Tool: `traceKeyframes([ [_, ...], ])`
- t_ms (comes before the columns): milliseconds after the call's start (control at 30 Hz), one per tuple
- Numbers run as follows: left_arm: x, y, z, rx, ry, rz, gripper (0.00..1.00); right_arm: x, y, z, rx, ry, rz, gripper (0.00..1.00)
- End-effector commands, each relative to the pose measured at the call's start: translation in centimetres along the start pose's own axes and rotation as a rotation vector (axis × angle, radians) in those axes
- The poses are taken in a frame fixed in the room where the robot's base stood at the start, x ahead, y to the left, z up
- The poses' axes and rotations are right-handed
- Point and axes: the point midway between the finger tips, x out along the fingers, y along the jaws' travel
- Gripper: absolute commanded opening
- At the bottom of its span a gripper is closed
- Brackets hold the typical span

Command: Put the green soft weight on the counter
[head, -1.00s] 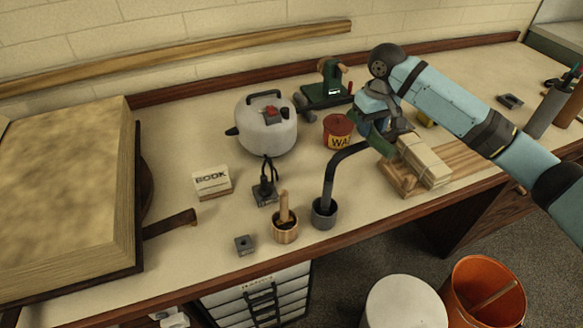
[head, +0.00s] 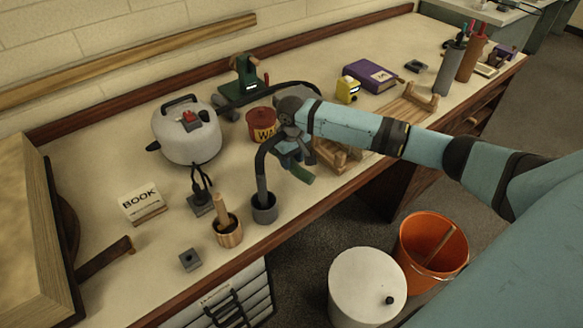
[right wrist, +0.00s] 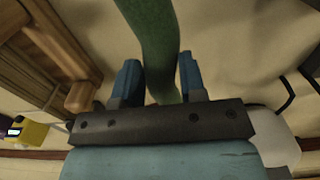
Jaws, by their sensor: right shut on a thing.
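The green soft weight (head: 302,173) is in my right gripper (head: 290,157), above the front part of the counter (head: 160,235). Its lower end sticks out below the jaws, clear of the counter as far as I can tell. In the right wrist view the weight (right wrist: 158,40) is a long green strip running between the two blue fingers of the gripper (right wrist: 160,80). The hand hides part of it in the head view. My left gripper is not in view.
A wooden cradle (head: 338,157) is partly hidden by my arm. Bare counter lies at front left. Buckets (head: 433,250) stand on the floor.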

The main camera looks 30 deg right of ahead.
Motion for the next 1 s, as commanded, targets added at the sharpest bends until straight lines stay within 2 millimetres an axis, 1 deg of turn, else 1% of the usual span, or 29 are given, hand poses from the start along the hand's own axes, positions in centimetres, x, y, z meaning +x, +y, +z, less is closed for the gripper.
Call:
traceKeyframes([
  [100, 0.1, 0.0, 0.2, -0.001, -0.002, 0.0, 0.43, 1.9, 0.0, 0.0, 0.0, -0.002, 0.001, 0.04],
  [233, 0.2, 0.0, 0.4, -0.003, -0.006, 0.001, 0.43, 3.5, 0.0, 0.0, 0.0, 0.0, 0.001, 0.04],
  [600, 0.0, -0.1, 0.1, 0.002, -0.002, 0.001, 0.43, 3.8, 0.0, 0.0, 0.0, -0.001, 0.001, 0.04],
  [633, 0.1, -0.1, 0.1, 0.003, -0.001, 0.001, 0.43, 3.9, 0.0, 0.1, 0.0, -0.002, 0.001, 0.43],
  [667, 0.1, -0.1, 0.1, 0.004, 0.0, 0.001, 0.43, 3.9, 0.0, 0.1, 0.0, -0.001, 0.001, 0.5],
  [700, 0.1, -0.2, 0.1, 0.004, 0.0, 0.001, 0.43, 3.9, 0.0, 0.1, 0.0, -0.001, 0.001, 0.59],
  [733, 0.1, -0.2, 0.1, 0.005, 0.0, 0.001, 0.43, 3.9, 0.0, 0.1, 0.0, -0.001, 0.001, 0.64],
  [1000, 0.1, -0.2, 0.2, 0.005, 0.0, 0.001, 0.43, 3.9, 0.0, 0.0, 0.0, -0.001, 0.001, 0.64],
])
